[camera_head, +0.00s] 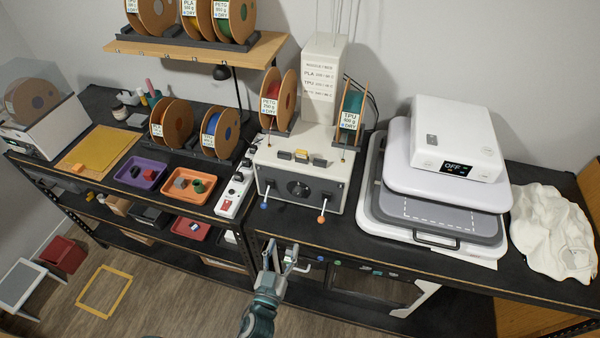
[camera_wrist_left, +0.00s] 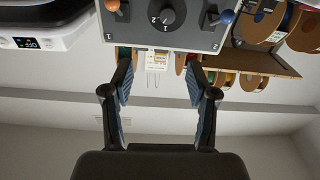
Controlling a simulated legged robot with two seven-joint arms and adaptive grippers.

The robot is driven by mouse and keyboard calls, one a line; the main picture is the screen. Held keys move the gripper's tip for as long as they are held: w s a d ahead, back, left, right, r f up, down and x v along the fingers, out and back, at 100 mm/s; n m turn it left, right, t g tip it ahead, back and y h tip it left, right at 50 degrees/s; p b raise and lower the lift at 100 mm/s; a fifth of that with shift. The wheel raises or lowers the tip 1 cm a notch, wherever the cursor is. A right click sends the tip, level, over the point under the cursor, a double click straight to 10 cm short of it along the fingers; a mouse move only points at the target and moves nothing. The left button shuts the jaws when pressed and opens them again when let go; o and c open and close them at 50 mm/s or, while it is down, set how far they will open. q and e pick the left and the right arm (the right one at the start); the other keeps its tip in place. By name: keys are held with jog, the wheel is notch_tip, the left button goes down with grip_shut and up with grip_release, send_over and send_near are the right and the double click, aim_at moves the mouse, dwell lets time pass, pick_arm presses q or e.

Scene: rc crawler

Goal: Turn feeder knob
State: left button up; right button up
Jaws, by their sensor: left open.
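The feeder (camera_head: 335,187) is a pale box with a dark front panel, standing on the black bench. A round black knob (camera_head: 298,188) sits in the middle of its front. In the left wrist view the picture is inverted and the knob (camera_wrist_left: 167,13) shows near the top edge, with "1" and "2" marks by it. My left gripper (camera_head: 282,246) is open and empty, in front of the bench edge and below the feeder front. In the left wrist view its fingers (camera_wrist_left: 160,67) are spread, with the knob beyond them and apart. My right gripper is not in view.
Levers with a blue ball (camera_head: 264,206) and an orange ball (camera_head: 321,219) stick out on either side of the knob. A white power strip (camera_head: 236,190) lies left of the feeder. A white heat press (camera_head: 440,170) stands to the right. Spools (camera_head: 278,98) sit on top.

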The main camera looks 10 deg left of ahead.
pick_arm(q)
jog(key=p, duration=0.3)
send_near(297, 194)
jog(key=shift+g+y, duration=0.3)
jog(key=shift+y, duration=0.1)
jog(key=w, duration=0.2)
jog(key=w+p, duration=0.1)
jog(key=w, duration=0.4)
jog(key=shift+d+r, duration=0.2)
jog(key=shift+r, duration=0.05)
jog(key=shift+w+p, duration=0.3)
jog(key=shift+w, duration=0.2)
jog(key=shift+w+a+f, duration=0.1)
jog(key=shift+a, duration=0.1)
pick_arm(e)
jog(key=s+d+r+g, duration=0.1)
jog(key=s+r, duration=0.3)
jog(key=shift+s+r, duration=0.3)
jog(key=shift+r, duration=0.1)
pick_arm(q)
jog(key=c, duration=1)
jog(key=shift+d, duration=0.15)
grip_shut()
